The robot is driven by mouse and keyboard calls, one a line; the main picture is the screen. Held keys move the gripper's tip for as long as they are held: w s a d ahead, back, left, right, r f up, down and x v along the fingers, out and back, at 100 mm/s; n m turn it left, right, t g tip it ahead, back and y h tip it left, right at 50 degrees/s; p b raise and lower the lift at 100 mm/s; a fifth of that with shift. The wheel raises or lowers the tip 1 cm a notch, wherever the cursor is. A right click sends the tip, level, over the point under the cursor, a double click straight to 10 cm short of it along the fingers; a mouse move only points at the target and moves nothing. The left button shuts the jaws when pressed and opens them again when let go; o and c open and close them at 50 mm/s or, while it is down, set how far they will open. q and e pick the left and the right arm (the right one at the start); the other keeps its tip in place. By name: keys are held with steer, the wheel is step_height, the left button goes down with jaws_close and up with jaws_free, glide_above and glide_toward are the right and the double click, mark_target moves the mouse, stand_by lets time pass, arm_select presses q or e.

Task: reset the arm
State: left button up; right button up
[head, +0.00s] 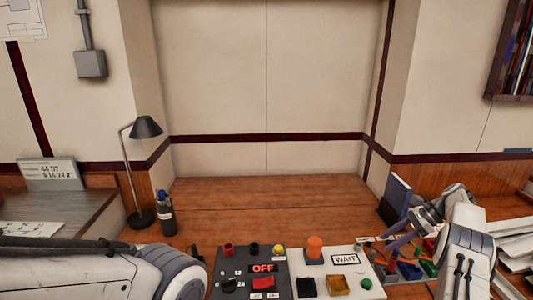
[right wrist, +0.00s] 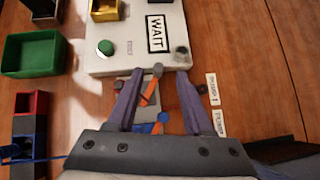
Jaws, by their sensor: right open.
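My right gripper (head: 378,245) is beside the right edge of the white panel (head: 328,262) in the head view. In the right wrist view its two purple-grey fingers (right wrist: 157,82) are apart, with nothing held between them. Below and between the fingers lie a grey piece and orange and blue parts (right wrist: 152,92), partly hidden by the gripper. The white panel's edge is just beyond the fingertips; whether they touch it I cannot tell. My left arm crosses the lower left of the head view; its gripper is not visible.
A dark panel (head: 243,270) with a red OFF display adjoins the white panel, which bears a WAIT label (head: 345,260) and a green button (head: 366,284). A lamp (head: 143,130) and bottle (head: 165,212) stand left. The table's back is clear.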

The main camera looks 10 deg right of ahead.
steer(key=w+a+r+n+g+h+p, duration=0.15)
steer(key=a+r+n, duration=0.4)
steer(key=a, duration=0.75)
steer(key=a+r+n+g+h, duration=0.2)
steer(key=a+r+n, duration=0.35)
steer(key=a, duration=0.75)
steer(key=s+a+r+n+h+p, duration=0.15)
steer(key=s+a+r+n, duration=0.4)
steer(key=s+a, duration=0.65)
steer(key=s+a+f+n+t+h+p, duration=0.1)
steer(key=s+n, duration=1)
steer(key=s, duration=1.2)
steer(key=a+h, duration=0.1)
steer(key=a, duration=0.1)
steer(key=shift+s+a+h+p, duration=0.3)
steer(key=shift+a, duration=0.1)
steer(key=shift+n, duration=0.25)
